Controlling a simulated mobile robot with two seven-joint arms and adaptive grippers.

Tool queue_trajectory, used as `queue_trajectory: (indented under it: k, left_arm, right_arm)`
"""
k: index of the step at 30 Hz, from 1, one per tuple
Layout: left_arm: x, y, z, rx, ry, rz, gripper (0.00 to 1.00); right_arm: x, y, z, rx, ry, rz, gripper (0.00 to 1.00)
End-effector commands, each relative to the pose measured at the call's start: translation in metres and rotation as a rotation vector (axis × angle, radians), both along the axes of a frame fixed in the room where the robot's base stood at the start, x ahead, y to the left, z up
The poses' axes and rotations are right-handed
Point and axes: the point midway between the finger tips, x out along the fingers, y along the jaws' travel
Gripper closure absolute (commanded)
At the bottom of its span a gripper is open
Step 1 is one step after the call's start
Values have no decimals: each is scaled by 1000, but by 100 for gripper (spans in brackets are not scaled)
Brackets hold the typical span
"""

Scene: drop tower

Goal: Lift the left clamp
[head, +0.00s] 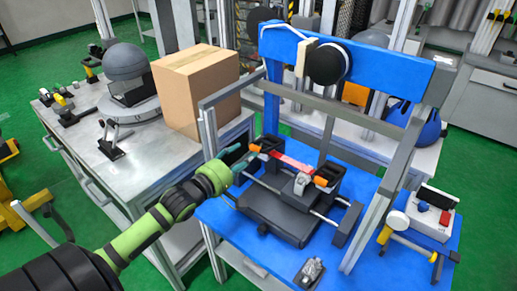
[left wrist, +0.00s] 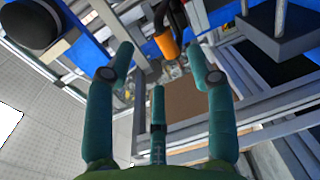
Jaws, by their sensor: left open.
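The left clamp has an orange handle (head: 254,147) at the left end of the black fixture on the blue table. In the left wrist view, an orange handle on a black arm (left wrist: 167,47) shows ahead, between the fingertips. The right clamp, also with an orange tip (head: 320,181), is on the fixture's right side. A red bar (head: 291,163) lies between the two clamps. My left gripper (head: 242,161) is open, with teal fingers just left of the left clamp's handle. Its spread fingers also show in the left wrist view (left wrist: 160,55); I see nothing held. My right gripper is not in view.
A blue and grey tower frame (head: 345,55) surrounds the fixture, with a grey upright (head: 207,130) close to my left gripper. A cardboard box (head: 190,92) stands on the grey bench at left. A small device (head: 425,215) is at right.

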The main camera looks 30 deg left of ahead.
Motion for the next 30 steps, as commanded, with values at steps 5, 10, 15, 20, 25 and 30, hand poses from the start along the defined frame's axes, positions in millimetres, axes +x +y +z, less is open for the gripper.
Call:
queue_trajectory:
  k: [5, 10, 15, 20, 25, 30]
  left_arm:
    - [22, -1, -1, 3, 0, 1, 45]
    - [45, -4, -4, 4, 1, 1, 45]
    - [60, -5, -6, 4, 3, 1, 45]
    - [65, -6, -7, 4, 4, 1, 45]
    - [65, -6, -8, 4, 5, 1, 45]
    - [65, -6, -7, 4, 5, 1, 93]
  right_arm:
    - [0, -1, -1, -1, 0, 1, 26]
    - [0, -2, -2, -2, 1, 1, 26]
    - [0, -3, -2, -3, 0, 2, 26]
    - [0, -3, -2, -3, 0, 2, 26]
    - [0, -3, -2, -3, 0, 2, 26]
    - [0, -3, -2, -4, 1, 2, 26]
